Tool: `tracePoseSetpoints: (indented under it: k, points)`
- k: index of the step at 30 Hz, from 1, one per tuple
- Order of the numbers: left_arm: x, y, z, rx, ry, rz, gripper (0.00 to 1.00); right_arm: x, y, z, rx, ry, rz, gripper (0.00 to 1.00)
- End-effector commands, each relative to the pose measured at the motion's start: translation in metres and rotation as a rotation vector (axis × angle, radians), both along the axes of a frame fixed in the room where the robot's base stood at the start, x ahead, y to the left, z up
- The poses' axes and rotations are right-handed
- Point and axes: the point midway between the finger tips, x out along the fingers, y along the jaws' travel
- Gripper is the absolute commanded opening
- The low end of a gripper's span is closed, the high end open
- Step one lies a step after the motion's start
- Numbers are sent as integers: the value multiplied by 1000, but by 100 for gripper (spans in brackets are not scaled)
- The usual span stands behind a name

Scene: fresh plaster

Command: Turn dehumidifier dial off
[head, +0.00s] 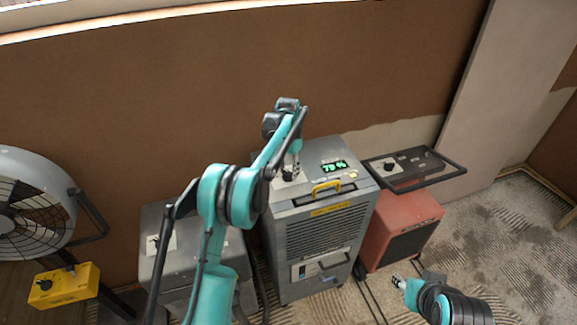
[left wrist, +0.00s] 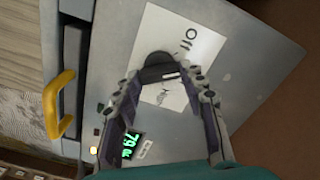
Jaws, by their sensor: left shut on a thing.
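The grey dehumidifier (head: 318,240) stands in the middle of the head view, with a green display (head: 334,166) on its top. The display also shows in the left wrist view (left wrist: 131,143). The black round dial (left wrist: 157,66) sits on a white label on the top panel. My left gripper (head: 291,171) reaches down to it from above and is shut on it, one finger on each side in the left wrist view (left wrist: 164,80). The fingers partly hide the dial. My right gripper (head: 398,282) is low at the right, away from the dehumidifier; its fingers are too small to judge.
A yellow handle (head: 326,188) is on the dehumidifier's front top edge. A red heater-like unit (head: 400,222) with a dark bar frame stands close on its right. Another grey box (head: 160,262), a yellow box (head: 65,286) and a large fan (head: 30,205) are at the left. A brown wall is behind.

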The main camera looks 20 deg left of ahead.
Motion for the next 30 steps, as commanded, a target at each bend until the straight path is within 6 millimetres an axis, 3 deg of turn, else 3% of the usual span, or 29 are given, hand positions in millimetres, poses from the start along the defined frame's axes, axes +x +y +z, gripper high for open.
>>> tracePoseSetpoints:
  k: [15, 30]
  points:
    - [0, 1, 0, 0, 1, 381, 12, 0, 0, 17, 0, 0, 0, 40]
    - [0, 1, -1, 0, 1, 478, 12, 0, 0, 19, 0, 0, 0, 40]
